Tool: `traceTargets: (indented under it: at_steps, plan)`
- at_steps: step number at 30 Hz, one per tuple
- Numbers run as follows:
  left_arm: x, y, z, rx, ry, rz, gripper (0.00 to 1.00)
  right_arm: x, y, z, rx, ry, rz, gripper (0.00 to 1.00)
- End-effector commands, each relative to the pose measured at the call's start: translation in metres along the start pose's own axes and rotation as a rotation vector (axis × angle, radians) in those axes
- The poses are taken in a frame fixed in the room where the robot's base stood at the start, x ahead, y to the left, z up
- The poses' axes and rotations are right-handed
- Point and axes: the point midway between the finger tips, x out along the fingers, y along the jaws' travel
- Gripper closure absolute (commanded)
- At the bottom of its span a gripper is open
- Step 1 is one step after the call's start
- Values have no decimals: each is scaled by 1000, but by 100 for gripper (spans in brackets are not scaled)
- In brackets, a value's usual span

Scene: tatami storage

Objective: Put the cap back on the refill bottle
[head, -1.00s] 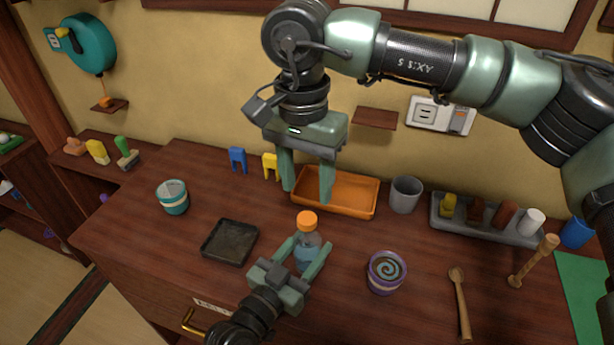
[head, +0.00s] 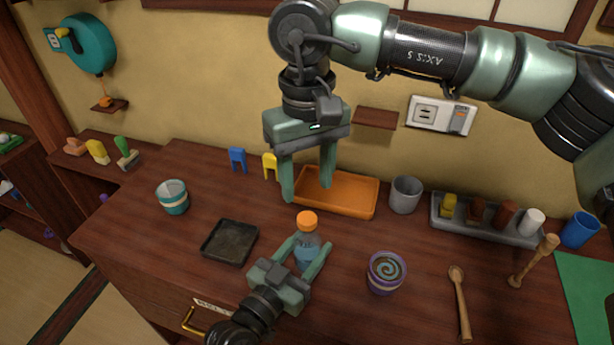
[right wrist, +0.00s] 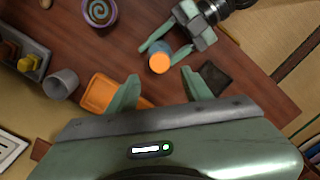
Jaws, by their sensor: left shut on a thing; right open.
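The refill bottle (head: 307,252) is clear with blue liquid and stands upright near the front middle of the desk. An orange cap (head: 307,219) sits on top of its neck; I cannot tell how tightly. The cap also shows from above in the right wrist view (right wrist: 159,62). My left gripper (head: 308,246) is shut on the bottle's body, one finger on each side. My right gripper (head: 308,191) is open and empty, fingers down, behind and above the bottle, in front of the orange tray. In the right wrist view its fingers (right wrist: 160,78) are spread apart from the cap.
An orange tray (head: 361,196) and grey cup (head: 405,194) stand behind. A dark square dish (head: 230,242) and teal-white tub (head: 173,197) are left. A purple swirl pot (head: 386,273), wooden spoon (head: 461,300) and grey rack (head: 478,227) are right.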

Motion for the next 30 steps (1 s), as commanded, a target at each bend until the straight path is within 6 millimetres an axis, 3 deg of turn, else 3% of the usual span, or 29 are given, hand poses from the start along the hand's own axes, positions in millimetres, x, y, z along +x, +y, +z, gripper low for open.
traceTargets:
  at_steps: [15,29,30]
  plan:
    - [0,0,0,0,1,0,100,68,1,0,3,-2,0,50]
    - [0,0,0,0,1,0,100,79,0,0,3,0,0,50]
    - [0,0,0,0,1,0,100,79,0,0,3,0,0,61]
